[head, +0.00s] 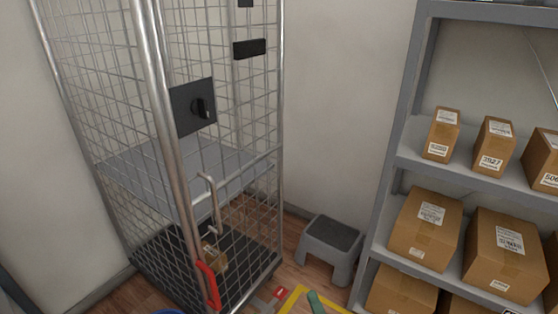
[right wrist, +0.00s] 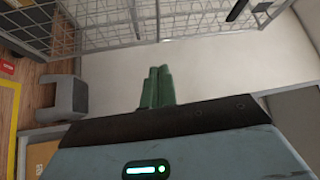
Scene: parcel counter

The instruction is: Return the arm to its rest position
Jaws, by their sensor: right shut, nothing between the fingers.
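My right gripper shows its green fingers at the bottom edge of the head view (head: 315,300), in front of the yellow floor marking. In the right wrist view its green fingers (right wrist: 157,86) are pressed together with nothing between them. Only the finger ends show in the head view; the rest of the arm is out of frame. My left gripper is in neither view.
A wire cage trolley (head: 160,120) with a red handle (head: 208,284) stands left, a small parcel (head: 214,258) inside. A grey step stool (head: 330,247) stands by the wall. Right, a grey shelf (head: 390,190) holds several cartons (head: 424,226). Yellow tape (head: 293,298) marks the floor.

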